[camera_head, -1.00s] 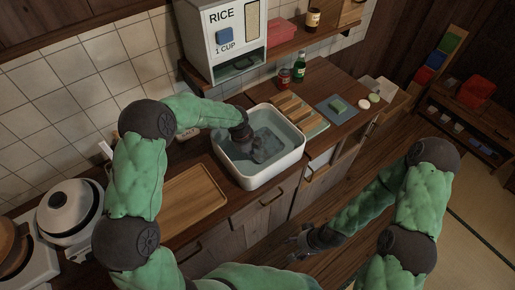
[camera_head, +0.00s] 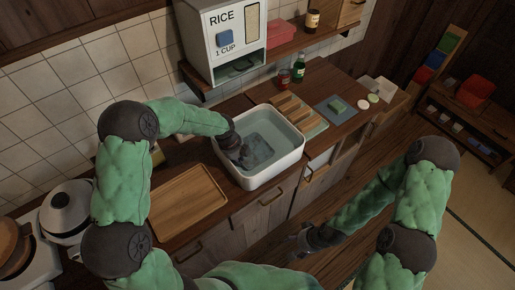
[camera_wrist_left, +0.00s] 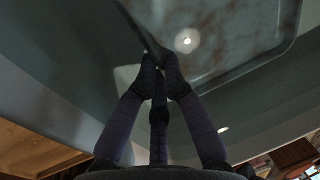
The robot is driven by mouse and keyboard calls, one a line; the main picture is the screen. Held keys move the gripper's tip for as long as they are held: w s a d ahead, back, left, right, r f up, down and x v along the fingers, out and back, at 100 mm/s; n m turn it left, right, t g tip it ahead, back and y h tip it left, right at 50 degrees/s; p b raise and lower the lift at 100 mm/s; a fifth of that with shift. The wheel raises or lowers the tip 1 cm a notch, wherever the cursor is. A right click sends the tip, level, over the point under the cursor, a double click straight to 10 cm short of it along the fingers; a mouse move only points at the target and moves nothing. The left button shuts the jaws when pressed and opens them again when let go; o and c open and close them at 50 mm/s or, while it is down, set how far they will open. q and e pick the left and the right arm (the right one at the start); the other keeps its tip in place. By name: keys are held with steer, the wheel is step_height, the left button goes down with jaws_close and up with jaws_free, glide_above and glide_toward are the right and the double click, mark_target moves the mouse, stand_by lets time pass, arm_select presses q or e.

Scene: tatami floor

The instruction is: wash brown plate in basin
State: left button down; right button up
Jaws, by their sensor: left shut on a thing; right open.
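The white basin (camera_head: 296,160) is set into the counter and holds bluish-grey water. My left gripper (camera_head: 243,156) reaches down into its left side. In the left wrist view my left gripper (camera_wrist_left: 160,62) is shut on the thin dark edge of what seems to be the brown plate (camera_wrist_left: 142,28). The plate looks dark and tilted, and its brown colour is hard to see. A dark square patch shows under the water in the head view; I cannot tell whether it is the plate or the basin floor. My right gripper (camera_head: 303,240) is open and empty, low in front of the cabinets.
A wooden tray (camera_head: 188,200) lies left of the basin. Right of it are a wooden rack (camera_head: 297,112) and a blue-grey mat (camera_head: 330,112) with a green sponge (camera_head: 338,105). A pot (camera_head: 66,200) is far left.

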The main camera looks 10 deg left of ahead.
mark_target(251, 155)
arm_select(q)
steer(key=shift+w+d, duration=0.1)
steer(key=shift+w+d, duration=1.7)
steer(key=shift+s+a+p, duration=0.55)
steer(key=shift+s+a, duration=1.25)
steer(key=shift+w+d, duration=1.8)
